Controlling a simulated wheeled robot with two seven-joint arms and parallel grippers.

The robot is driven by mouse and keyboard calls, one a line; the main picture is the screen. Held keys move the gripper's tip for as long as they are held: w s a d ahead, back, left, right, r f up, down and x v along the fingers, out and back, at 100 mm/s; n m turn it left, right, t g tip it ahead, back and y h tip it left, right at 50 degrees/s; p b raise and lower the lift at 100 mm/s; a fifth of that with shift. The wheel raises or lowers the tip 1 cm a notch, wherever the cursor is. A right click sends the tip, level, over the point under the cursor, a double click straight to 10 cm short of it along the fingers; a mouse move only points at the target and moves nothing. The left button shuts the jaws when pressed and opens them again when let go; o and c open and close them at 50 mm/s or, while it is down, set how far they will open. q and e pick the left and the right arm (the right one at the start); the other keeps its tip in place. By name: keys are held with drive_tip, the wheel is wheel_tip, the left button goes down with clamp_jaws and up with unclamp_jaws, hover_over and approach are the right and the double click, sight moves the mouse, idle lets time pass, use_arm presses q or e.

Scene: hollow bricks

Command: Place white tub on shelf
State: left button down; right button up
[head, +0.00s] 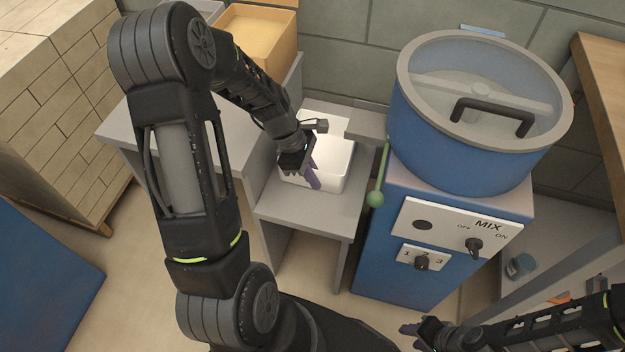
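The white tub (337,180) stands upright on a low grey stand (310,209), beside the blue mixing machine. Its inside looks empty where I can see it. My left gripper (309,177) is at the tub's near left side, with a purple finger against or just in front of the wall. The hand and forearm hide part of the tub's left side, and I cannot tell whether the fingers hold it. A higher grey surface (240,130) adjoins the stand on the left; which one is the shelf is unclear. My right gripper (412,332) is low at the bottom edge, away from the tub.
The blue mixer (440,150) with a clear lid stands right of the tub; its green-knobbed lever (376,197) is close by. A yellow-orange bin (284,43) stands behind on the left. Stacked bricks (60,120) are at far left, a blue mat (40,275) below them.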

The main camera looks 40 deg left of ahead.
use_arm(q)
drive_tip(key=c, duration=2)
unclamp_jaws()
drive_tip(key=shift+c, duration=0.2)
drive_tip(key=o, duration=0.4)
drive_tip(key=p+v, duration=0.2)
drive_tip(key=v, duration=1)
drive_tip(key=shift+d+r, duration=0.1)
drive_tip(key=shift+r, duration=0.05)
